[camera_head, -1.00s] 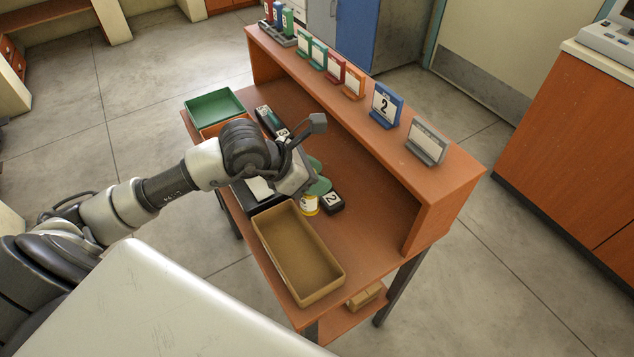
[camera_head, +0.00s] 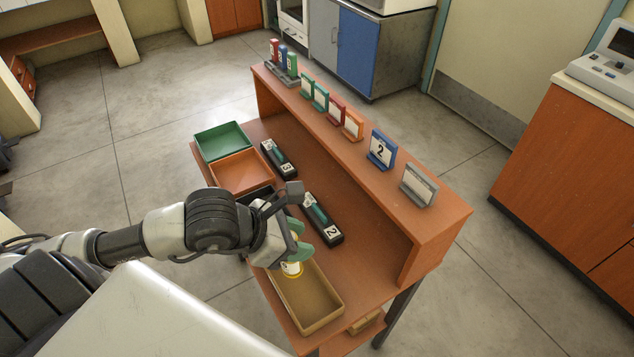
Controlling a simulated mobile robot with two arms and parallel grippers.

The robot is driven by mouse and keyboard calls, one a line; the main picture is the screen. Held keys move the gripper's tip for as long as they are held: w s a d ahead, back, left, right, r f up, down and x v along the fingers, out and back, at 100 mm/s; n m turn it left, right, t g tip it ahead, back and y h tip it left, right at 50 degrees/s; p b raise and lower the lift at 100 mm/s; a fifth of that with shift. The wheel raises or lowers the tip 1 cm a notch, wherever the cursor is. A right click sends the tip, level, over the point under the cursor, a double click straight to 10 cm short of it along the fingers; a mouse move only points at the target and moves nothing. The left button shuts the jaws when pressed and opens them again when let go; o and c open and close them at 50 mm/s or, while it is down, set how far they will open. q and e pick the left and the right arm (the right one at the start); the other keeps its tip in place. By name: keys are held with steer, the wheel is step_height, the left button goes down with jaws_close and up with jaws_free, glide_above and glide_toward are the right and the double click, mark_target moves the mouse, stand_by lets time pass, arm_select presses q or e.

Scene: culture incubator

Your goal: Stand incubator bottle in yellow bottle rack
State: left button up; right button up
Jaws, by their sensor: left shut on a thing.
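No rack with bottle slots can be made out, and I cannot tell whether this tray is the yellow bottle rack. My right gripper is not in view.
A black holder marked 2 (camera_head: 331,235) lies right of my gripper, and another marked 3 (camera_head: 285,168) lies farther back. Green (camera_head: 222,127) and orange (camera_head: 268,158) trays stand at the back left. A raised shelf (camera_head: 440,222) with several cards bounds the right side.

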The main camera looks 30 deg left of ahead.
arm_select(q)
steer(key=w+d+r+n+t+y, duration=0.1)
steer(key=w+r+n, duration=0.1)
steer(key=w, duration=0.5)
steer(key=shift+r+n+y, duration=0.3)
steer(key=shift+r+n, duration=0.1)
steer(key=shift+r, duration=0.25)
